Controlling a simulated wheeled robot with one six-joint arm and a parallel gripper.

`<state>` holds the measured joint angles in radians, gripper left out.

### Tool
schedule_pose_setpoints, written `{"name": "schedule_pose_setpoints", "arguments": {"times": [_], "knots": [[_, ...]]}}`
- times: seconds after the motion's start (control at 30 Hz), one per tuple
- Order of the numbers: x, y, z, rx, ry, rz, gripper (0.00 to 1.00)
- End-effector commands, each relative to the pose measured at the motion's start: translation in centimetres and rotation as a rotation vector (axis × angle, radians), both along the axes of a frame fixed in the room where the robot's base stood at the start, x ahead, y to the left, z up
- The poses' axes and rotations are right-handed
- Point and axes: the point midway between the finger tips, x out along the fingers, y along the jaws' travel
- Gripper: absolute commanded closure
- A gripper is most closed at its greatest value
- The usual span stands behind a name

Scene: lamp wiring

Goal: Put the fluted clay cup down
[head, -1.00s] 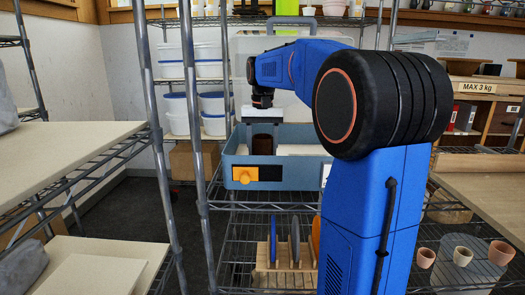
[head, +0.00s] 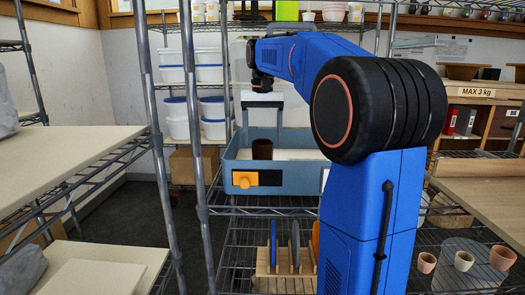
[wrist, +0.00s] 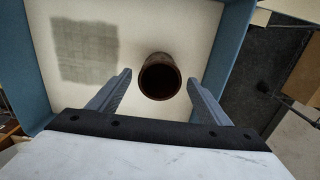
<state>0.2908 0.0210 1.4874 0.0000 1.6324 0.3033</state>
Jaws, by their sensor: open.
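The fluted clay cup (head: 262,149) is dark brown and stands upright inside the blue-grey tray (head: 304,183). In the wrist view the cup (wrist: 160,77) shows its round open mouth from above, on the tray's pale floor (wrist: 192,28). My gripper (head: 263,122) is above the cup in the head view. In the wrist view my gripper (wrist: 158,88) has its two fingers spread wide, one on each side of the cup, with clear gaps. The cup's fluting is too small to make out.
A grey square patch (wrist: 85,51) marks the tray floor left of the cup. A wire shelf post (head: 200,130) stands left of the tray. Plates in a wooden rack (head: 284,268) are below.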

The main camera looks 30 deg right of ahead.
Motion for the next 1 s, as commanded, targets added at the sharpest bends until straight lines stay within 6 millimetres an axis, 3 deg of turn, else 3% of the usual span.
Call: {"name": "schedule_pose_setpoints", "arguments": {"times": [0.2,0.4,1.0], "knots": [[0.0,0.0,3.7,0.000,0.000,0.000,0.29],[0.0,0.0,5.5,-0.001,-0.001,0.000,0.29],[0.0,0.0,5.8,0.001,0.001,0.000,0.29]]}}
